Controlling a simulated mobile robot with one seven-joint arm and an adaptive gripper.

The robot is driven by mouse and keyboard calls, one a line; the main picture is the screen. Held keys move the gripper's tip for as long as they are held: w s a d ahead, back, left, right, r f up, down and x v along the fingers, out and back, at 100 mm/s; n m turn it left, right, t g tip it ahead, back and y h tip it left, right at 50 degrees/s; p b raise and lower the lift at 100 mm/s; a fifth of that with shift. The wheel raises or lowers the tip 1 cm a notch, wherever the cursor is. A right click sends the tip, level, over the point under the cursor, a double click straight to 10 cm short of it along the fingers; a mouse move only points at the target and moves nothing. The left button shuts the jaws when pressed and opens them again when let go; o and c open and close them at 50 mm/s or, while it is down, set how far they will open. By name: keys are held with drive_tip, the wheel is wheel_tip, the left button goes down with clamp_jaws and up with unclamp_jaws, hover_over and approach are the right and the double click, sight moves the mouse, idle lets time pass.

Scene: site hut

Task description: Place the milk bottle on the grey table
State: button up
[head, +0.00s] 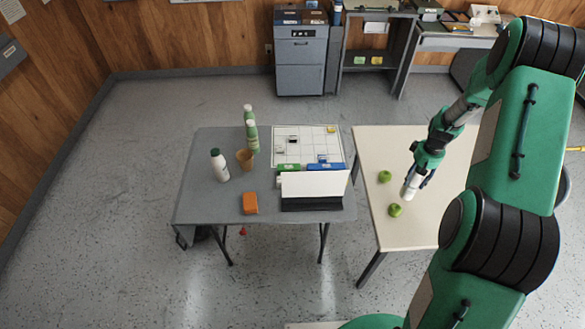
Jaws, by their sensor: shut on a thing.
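My gripper (412,184) is above the cream table on the right, pointing down and to the left. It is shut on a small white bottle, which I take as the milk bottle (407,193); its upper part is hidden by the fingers. I cannot tell whether the bottle touches the cream table. The grey table (200,200) stands to the left of the cream table, with a narrow gap between them. A white bottle with a dark green cap (220,168) stands upright on the grey table, left of its middle.
The grey table also carries two green-and-white bottles (251,135), a tan cup (245,159), an orange block (250,203), a white grid board (300,141) and a white upright panel (313,184). Green apples (395,210) lie on the cream table (400,234). The grey table's left side has free room.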

drive_tip(key=w+a+r+n+b, duration=0.1)
drive_tip(key=w+a+n+b, duration=0.35)
drive_tip(key=a, duration=1.05)
drive_tip(key=w+a+r+n+b, duration=0.1)
drive_tip(key=w+a+n, duration=0.4)
drive_tip(key=w+a, duration=0.75)
drive_tip(key=s+a+r+n+b, duration=0.1)
drive_tip(key=a+n, duration=0.3)
drive_tip(key=a, duration=1.2)
drive_tip(key=s+a+r+n+b, duration=0.2)
drive_tip(key=a+n+b, duration=0.1)
drive_tip(key=a, duration=1.4)
drive_tip(key=shift+a+n+b, duration=0.2)
drive_tip(key=shift+n+b, duration=0.2)
drive_tip(key=shift+n, duration=0.35)
wheel_tip(320, 180, down, 6)
drive_tip(key=b, duration=0.1)
drive_tip(key=shift+w+f, duration=0.1)
drive_tip(key=shift+f+b, duration=0.5)
drive_tip(key=shift+f, duration=1.5)
